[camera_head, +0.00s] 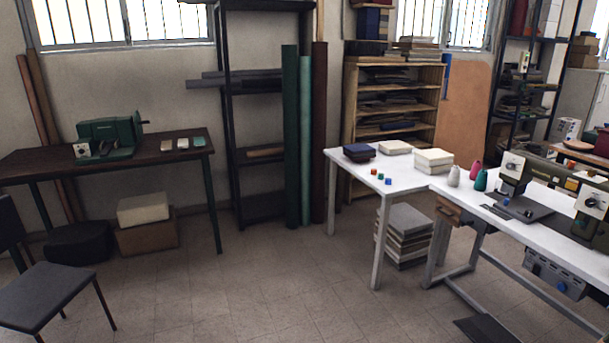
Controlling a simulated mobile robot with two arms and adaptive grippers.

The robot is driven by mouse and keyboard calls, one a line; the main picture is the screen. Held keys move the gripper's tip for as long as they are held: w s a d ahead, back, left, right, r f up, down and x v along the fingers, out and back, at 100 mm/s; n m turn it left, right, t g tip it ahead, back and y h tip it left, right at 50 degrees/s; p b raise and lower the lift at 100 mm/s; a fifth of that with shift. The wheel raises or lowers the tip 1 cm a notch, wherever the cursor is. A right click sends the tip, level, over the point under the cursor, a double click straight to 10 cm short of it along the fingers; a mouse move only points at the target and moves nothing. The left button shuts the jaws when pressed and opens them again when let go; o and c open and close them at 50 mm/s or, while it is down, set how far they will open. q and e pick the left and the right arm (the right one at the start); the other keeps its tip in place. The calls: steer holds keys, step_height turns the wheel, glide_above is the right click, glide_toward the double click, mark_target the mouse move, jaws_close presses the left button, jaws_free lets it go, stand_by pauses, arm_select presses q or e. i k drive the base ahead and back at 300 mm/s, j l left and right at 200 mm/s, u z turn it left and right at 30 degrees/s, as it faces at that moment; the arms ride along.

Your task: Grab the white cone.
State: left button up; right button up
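The white cone (454,176) stands upright on the white sewing table (518,220), near its back left corner. It looks like a small off-white thread cone. A green cone (481,180) stands just to its right, with a small gap, and a pink cone (475,170) stands behind them. Neither of my grippers shows in the head view, so their state cannot be seen.
A dark sewing machine (525,207) stands right of the cones. A second white table (345,168) adjoins at the left, with stacked fabric blocks (433,160) and small coloured cubes. A black chair (45,292) stands front left. The middle floor (250,290) is clear.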

mark_target(454, 180)
steer(key=i+j, duration=0.1)
steer(key=i, duration=0.45)
steer(key=i+j+z, duration=0.15)
steer(key=i, duration=0.35)
steer(key=i+j, duration=0.1)
steer(key=i, duration=0.45)
steer(key=i+l+z, duration=0.15)
steer(key=z, duration=0.3)
steer(key=i+z, duration=0.3)
steer(key=z, duration=0.15)
steer(key=i+z, duration=0.2)
steer(key=z, duration=0.25)
steer(key=i+j+z, duration=0.15)
steer(key=z, duration=0.25)
steer(key=i+l+z, duration=0.1)
steer(key=i+z, duration=0.35)
steer(key=i, duration=0.3)
